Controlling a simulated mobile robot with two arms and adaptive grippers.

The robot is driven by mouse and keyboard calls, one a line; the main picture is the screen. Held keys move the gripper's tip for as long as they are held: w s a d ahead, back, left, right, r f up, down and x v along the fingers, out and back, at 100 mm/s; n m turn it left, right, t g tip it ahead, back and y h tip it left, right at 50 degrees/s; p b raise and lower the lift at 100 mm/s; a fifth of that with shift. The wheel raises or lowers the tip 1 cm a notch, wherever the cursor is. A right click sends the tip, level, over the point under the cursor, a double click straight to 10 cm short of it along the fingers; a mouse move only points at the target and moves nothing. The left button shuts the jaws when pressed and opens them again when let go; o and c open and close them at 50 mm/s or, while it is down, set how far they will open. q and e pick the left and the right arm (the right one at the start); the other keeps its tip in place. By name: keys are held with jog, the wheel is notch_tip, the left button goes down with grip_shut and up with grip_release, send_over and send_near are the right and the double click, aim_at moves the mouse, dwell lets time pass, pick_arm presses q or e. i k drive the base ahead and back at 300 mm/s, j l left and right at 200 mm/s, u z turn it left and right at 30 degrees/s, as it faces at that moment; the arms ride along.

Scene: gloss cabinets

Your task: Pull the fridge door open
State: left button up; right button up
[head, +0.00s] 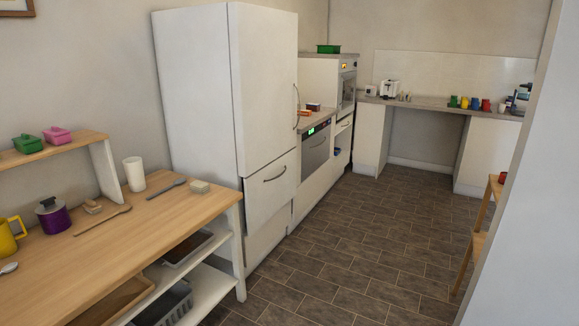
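The fridge (195,90) is a tall white gloss cabinet left of centre in the head view. Its upper door (264,85) faces right and looks closed, with a thin curved vertical handle (296,104) near its far edge. Below it is a lower front (270,192) with a curved dark handle (275,174). This lower front seems to stand slightly out of line with the upper door. Neither of my grippers shows in the view, and nothing touches the fridge handles.
A wooden worktable (150,217) with kitchen items stands at the left, close to the fridge. An oven unit (316,150) adjoins the fridge's far side. A wall edge (530,200) and a wooden chair (480,235) are at right. The tiled floor (350,245) between is clear.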

aim_at(263, 41)
jog(key=i+l+z, duration=0.35)
jog(key=i, duration=0.5)
jog(key=i+z, duration=0.4)
jog(key=i, duration=0.45)
jog(key=i+l+u, duration=0.1)
jog(key=i+u, duration=0.35)
jog(key=i+l+u, duration=0.3)
jog(key=i+u, duration=0.2)
jog(key=i+l+u, duration=0.45)
jog(key=k+j, duration=0.05)
jog(key=k, duration=0.05)
